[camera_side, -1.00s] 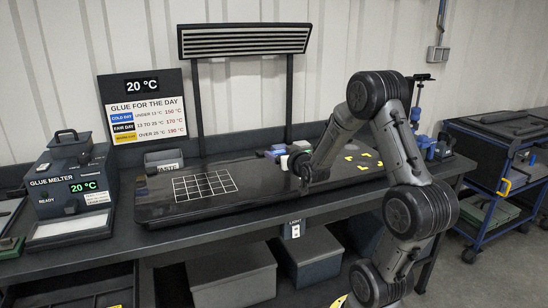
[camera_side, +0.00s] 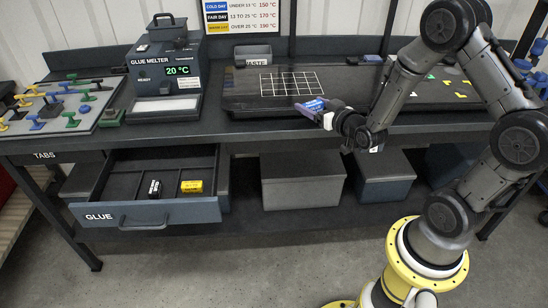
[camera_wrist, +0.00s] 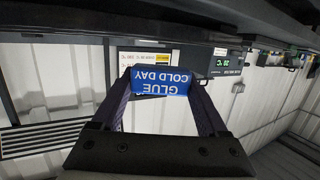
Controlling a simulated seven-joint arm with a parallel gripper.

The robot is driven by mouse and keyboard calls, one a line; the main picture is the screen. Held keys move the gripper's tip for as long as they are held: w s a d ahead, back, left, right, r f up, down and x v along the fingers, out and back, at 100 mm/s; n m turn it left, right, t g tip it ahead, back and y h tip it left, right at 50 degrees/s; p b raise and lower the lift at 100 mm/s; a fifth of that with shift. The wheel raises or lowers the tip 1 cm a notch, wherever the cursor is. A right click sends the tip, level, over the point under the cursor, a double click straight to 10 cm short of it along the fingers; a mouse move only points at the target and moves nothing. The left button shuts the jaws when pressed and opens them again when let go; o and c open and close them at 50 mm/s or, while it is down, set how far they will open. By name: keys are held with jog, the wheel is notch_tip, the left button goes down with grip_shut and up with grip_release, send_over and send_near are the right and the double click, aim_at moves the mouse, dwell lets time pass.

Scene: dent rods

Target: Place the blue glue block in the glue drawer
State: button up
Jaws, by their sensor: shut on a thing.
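My gripper (camera_side: 320,109) is shut on the blue glue block (camera_side: 311,103) and holds it in the air near the front edge of the bench. In the wrist view the block (camera_wrist: 160,82) sits between both fingers, its "GLUE COLD DAY" label upside down. The glue drawer (camera_side: 180,212) is pulled open under the bench at the left, lower than my gripper and well to its left. A black block (camera_side: 154,188) and a yellow block (camera_side: 191,187) lie in it, with bare floor to their left.
The bench edge (camera_side: 215,139) overhangs the back of the drawer. The glue melter (camera_side: 168,75), reading 20 °C, and a board of coloured tabs (camera_side: 62,106) stand above it. Grey bins (camera_side: 302,180) sit under the bench. The space in front of the bench is clear.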

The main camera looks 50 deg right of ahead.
jog(key=w+a+f+n+t+y, duration=0.1)
jog(key=a+f+n+y, duration=0.15)
jog(key=a, duration=0.55)
jog(key=a+f+n+y, duration=0.2)
jog(key=a+f+y, duration=0.15)
jog(key=a, duration=0.45)
jog(key=s+f, duration=0.3)
jog(key=f, duration=0.2)
jog(key=shift+s+d+h, duration=0.15)
jog(key=shift+s+h, duration=0.15)
jog(key=shift+m, duration=0.25)
